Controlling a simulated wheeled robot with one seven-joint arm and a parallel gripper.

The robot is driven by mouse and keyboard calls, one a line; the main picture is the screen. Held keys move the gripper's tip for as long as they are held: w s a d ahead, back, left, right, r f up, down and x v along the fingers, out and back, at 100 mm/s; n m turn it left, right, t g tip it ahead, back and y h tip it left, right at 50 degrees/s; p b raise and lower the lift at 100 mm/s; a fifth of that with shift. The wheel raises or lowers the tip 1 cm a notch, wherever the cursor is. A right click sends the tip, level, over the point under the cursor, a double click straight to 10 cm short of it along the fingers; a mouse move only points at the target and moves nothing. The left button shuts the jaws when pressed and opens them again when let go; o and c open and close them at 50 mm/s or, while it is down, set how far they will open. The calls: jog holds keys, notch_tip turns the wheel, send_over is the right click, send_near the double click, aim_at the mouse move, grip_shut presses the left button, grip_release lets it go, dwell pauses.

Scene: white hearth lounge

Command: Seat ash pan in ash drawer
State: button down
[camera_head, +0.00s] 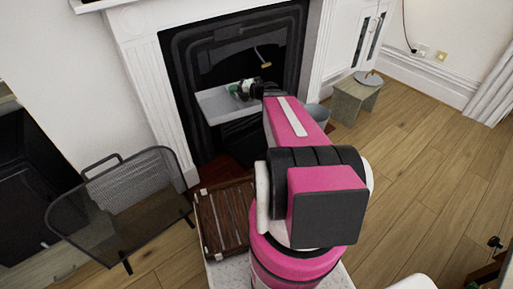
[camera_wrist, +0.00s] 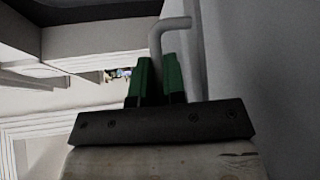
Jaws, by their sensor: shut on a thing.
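The ash pan (camera_head: 212,106) is a light grey shallow tray in front of the dark fireplace opening. My gripper (camera_head: 243,90) is at the pan's right part in the head view. In the wrist view its green fingers (camera_wrist: 160,80) are shut on a pale bent rod, which looks like the pan's handle (camera_wrist: 170,24). A grey surface on the right of the wrist view may be the pan's side. A dark box shape (camera_head: 243,132) below the pan looks like the ash drawer; the pan and my arm hide part of it, so its inside cannot be seen.
A black mesh fire screen (camera_head: 125,200) stands left of the hearth. A slatted wooden rack (camera_head: 226,218) lies in front. A grey bucket (camera_head: 318,114) and small wooden table (camera_head: 355,98) stand right. A tan hooked piece (camera_head: 263,58) shows inside the fireplace (camera_head: 180,75).

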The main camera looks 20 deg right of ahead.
jog(key=w+d+f+m+t+h, duration=0.1)
jog(key=w+d+f, duration=0.1)
jog(key=f, duration=1)
jog(key=w+d+f, duration=0.2)
jog(key=f, duration=1)
jog(key=w+d+f+m+t+h, duration=0.1)
jog(key=w+d+f, duration=0.15)
jog(key=f, duration=0.85)
jog(key=w+d+f, duration=0.7)
jog(key=d+f, duration=0.1)
jog(key=f, duration=0.3)
jog(key=shift+w+d+f, duration=0.15)
jog(key=shift+d+f, duration=0.05)
jog(key=shift+d, duration=0.2)
jog(key=shift+f, duration=0.5)
jog(key=c, duration=1.2)
grip_release()
